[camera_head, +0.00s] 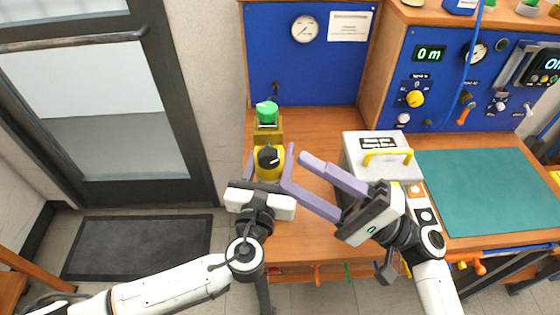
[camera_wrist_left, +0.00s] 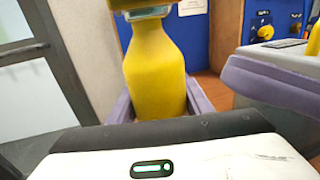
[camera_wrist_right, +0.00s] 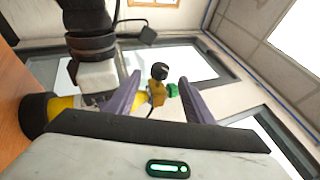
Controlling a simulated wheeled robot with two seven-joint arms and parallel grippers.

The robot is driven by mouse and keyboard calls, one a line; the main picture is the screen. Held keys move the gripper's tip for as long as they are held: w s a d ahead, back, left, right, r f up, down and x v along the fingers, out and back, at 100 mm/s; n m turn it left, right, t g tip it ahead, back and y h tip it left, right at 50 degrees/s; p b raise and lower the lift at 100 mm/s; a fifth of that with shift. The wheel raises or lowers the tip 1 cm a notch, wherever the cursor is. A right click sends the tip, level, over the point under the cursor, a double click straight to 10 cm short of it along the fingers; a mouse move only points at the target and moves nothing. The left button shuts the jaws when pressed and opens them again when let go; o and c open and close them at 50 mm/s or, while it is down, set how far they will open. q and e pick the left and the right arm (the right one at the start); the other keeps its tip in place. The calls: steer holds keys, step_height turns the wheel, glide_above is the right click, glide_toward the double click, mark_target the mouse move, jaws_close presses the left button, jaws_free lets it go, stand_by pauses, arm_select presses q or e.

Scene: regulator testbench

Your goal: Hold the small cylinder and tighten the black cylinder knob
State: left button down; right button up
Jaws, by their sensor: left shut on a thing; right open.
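The small yellow cylinder (camera_head: 267,174) stands upright between the fingers of my left gripper (camera_head: 269,163), which is shut on it. Its yellow body (camera_wrist_left: 155,75) fills the middle of the left wrist view. In the right wrist view the black knob (camera_wrist_right: 160,71) and green knob (camera_wrist_right: 172,90) appear between the open fingers. My right gripper (camera_head: 297,171) is open and empty, just right of the cylinder, apart from the knob.
A grey case (camera_head: 360,146) with a yellow handle stands right of the cylinder, close to my right gripper. A green mat (camera_head: 480,185) lies further right. Blue panels (camera_head: 340,75) with gauges rise behind the wooden bench (camera_head: 310,125). A door is on the left.

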steer(key=shift+v, duration=2.65)
steer(key=v, duration=1.2)
steer(key=shift+r, duration=0.1)
arm_select(q)
steer(key=c, duration=0.8)
jaws_free()
steer(key=shift+c, duration=0.2)
